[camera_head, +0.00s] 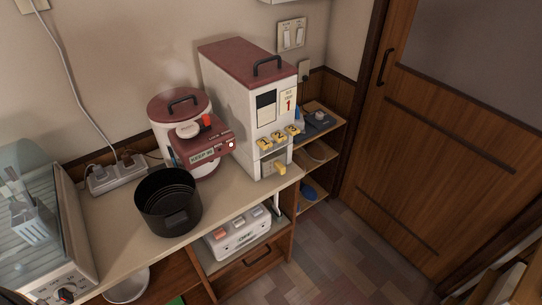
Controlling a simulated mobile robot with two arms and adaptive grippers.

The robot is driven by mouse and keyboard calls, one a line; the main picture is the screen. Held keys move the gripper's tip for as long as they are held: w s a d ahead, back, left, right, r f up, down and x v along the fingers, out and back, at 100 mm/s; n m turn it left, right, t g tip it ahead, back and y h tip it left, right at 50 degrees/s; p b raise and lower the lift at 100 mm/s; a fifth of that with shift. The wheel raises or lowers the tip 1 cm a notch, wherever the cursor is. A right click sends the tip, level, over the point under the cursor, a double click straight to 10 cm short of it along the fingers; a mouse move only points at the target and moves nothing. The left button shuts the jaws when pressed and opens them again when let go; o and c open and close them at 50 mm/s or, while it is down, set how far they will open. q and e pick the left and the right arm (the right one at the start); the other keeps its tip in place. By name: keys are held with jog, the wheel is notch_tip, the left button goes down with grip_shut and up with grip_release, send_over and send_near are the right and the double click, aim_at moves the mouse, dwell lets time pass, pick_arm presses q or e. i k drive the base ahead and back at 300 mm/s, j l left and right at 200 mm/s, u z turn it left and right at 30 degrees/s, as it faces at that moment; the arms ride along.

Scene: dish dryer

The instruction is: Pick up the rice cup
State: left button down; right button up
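I cannot clearly make out a separate rice cup. A tall white dispenser with a dark red lid (228,92) stands at the right end of the counter. It has several yellow levers and a red number 1 on its front. A yellow handle (280,168) sticks out low on its front; whether it belongs to a cup inside cannot be told. A black pot with rings inside (168,216) stands on the counter, left of the dispenser. Neither of my grippers is in view.
A red and white rice cooker (180,106) stands behind the pot. A power strip (116,177) lies by the wall. A glass-covered dish dryer (28,215) fills the left end. Below are a white device with buttons (236,239) and shelves. A wooden door (440,150) is at right.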

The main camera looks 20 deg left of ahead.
aim_at(276, 161)
jog(key=i+u, duration=0.1)
jog(key=u, duration=0.35)
jog(key=i+l+u, duration=0.1)
jog(key=u, duration=0.35)
jog(key=i+l+u, duration=0.1)
jog(key=l+u, duration=0.15)
jog(key=u, duration=0.25)
jog(key=l+u, duration=0.15)
jog(key=u, duration=0.3)
jog(key=l+u, duration=0.2)
jog(key=u, duration=0.25)
jog(key=i+l, duration=0.05)
